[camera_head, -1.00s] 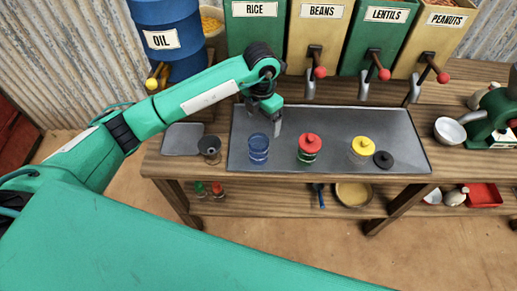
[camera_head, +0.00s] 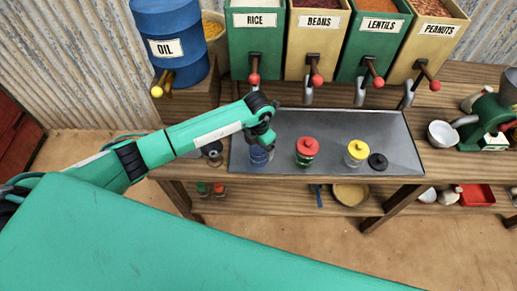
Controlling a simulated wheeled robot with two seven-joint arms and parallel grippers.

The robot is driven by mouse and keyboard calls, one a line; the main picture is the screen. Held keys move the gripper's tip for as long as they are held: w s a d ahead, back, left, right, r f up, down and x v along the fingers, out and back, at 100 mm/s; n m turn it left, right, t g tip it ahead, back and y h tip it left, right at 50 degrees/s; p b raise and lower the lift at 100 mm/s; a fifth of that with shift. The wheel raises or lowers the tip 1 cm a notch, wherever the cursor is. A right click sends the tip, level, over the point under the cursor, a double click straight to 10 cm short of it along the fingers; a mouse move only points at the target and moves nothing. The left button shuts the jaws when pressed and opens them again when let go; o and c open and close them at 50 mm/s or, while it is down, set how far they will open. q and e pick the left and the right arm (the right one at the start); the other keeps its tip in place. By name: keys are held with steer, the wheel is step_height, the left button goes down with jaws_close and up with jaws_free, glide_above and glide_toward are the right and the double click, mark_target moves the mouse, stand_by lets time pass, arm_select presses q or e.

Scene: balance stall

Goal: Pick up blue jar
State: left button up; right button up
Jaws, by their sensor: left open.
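The blue jar (camera_head: 257,158) stands on the left part of the grey metal tray (camera_head: 330,123), with no lid that I can make out. My left gripper (camera_head: 264,144) is directly over the jar and overlaps its top in this view, hiding its rim. The gripper is open. The fingertips are mostly hidden, so I cannot tell whether they touch the jar or stand around it. My right gripper is not in view.
A red-lidded jar (camera_head: 307,152) and a yellow-lidded jar (camera_head: 357,153) stand to the right on the tray, beside a black lid (camera_head: 378,162). A dark-topped funnel or cup (camera_head: 212,153) is left. Labelled dispensers with red-knobbed levers line the back, including rice (camera_head: 257,45).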

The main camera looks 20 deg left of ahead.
arm_select(q)
steer(key=shift+f, duration=0.85)
steer(key=shift+c, duration=0.5)
steer(key=c, duration=1.1)
steer(key=shift+o, duration=0.2)
steer(key=shift+r, duration=0.1)
